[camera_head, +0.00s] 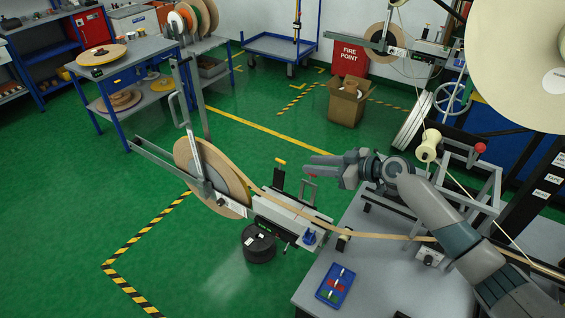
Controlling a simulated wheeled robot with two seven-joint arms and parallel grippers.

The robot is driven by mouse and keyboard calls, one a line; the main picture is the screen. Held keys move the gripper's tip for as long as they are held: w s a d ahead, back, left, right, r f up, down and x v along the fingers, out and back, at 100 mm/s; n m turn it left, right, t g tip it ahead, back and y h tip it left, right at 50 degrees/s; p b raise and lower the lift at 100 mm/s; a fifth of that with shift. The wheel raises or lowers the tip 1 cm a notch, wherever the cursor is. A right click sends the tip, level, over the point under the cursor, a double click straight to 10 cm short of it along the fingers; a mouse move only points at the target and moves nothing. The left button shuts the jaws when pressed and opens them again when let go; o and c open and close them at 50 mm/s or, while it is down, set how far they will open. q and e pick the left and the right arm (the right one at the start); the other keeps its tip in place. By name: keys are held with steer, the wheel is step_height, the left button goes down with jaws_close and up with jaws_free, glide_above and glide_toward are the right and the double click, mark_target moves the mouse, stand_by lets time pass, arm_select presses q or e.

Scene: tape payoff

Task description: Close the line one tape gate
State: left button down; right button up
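A reel of brown tape (237,178) stands upright on the payoff. Its tape runs right, past a grey bracket block (290,215) and over the bench. I cannot tell for certain which part is the line one tape gate. My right gripper (312,166) points left, just above the small frame in the picture. Contact with it is unclear, and so is the finger gap. My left gripper is out of view.
A grey bench (360,275) carries a blue tray (335,286). A tall metal arm with a handle (181,110) rises by the reel. A black round weight (258,243) is below the block. A cardboard box (347,105) stands behind. Green floor is open at left.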

mark_target(282, 161)
steer(key=b+x, duration=0.3)
steer(key=x, duration=0.9)
steer(key=shift+w+a+f, duration=0.15)
steer(key=shift+a+f, duration=0.1)
steer(key=shift+a, duration=0.1)
jaws_close()
